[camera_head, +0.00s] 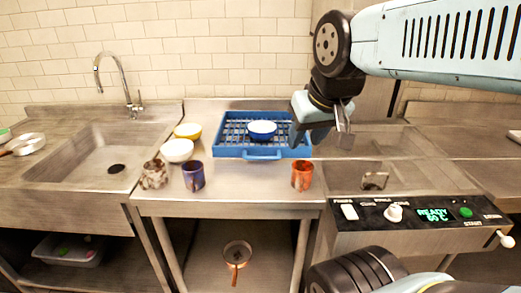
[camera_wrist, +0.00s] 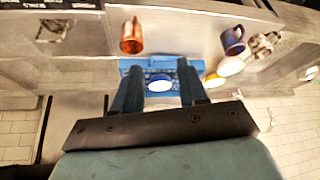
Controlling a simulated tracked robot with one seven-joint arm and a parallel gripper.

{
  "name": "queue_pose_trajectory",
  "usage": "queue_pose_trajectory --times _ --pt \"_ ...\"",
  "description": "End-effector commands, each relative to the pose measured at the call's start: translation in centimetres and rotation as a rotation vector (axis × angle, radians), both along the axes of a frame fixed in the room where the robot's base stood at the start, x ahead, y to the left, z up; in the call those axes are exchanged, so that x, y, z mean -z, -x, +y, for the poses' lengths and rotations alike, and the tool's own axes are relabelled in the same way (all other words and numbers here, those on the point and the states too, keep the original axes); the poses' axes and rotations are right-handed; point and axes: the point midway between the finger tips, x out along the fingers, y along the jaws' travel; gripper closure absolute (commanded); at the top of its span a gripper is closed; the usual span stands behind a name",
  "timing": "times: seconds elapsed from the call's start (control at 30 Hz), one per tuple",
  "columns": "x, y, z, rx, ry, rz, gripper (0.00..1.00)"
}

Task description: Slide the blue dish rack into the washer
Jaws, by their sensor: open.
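The blue dish rack (camera_head: 228,153) lies flat on the steel counter between sink and washer, its handle on the front side. A blue-and-white bowl (camera_head: 262,129) sits in it. The washer (camera_head: 420,228) stands right of the counter; its panel reads READY 60 C. I cannot make out its opening clearly. My gripper (camera_head: 322,132) is open and empty, over the rack's right end, partly covering it. In the wrist view the rack (camera_wrist: 161,69) and bowl (camera_wrist: 160,84) show between and beyond the fingers (camera_wrist: 159,66). I cannot tell if a finger touches the rack.
An orange cup (camera_head: 302,176) stands at the counter's front right, near the washer. A blue mug (camera_head: 193,176), a mottled mug (camera_head: 154,174), a white bowl (camera_head: 177,150) and a yellow bowl (camera_head: 188,131) stand left of the rack. A sink (camera_head: 95,150) is further left.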

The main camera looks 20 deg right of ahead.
Motion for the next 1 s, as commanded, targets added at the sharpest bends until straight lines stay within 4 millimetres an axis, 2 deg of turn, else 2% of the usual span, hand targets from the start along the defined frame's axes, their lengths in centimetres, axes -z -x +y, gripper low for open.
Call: queue_pose_trajectory --times 0.17,0.27,0.57,0.8,1.0 --pt "-0.2 -1.4 0.1 -0.064 0.015 0.019 0.58" --pt "-0.3 -3.3 0.0 -0.157 0.042 0.044 0.58" --pt "0.8 -11.1 -0.8 -0.517 0.165 0.132 0.58" --pt "3.1 -17.6 -1.0 -0.806 0.282 0.204 0.58" --pt "5.5 -22.1 -0.9 -1.025 0.384 0.262 0.58"
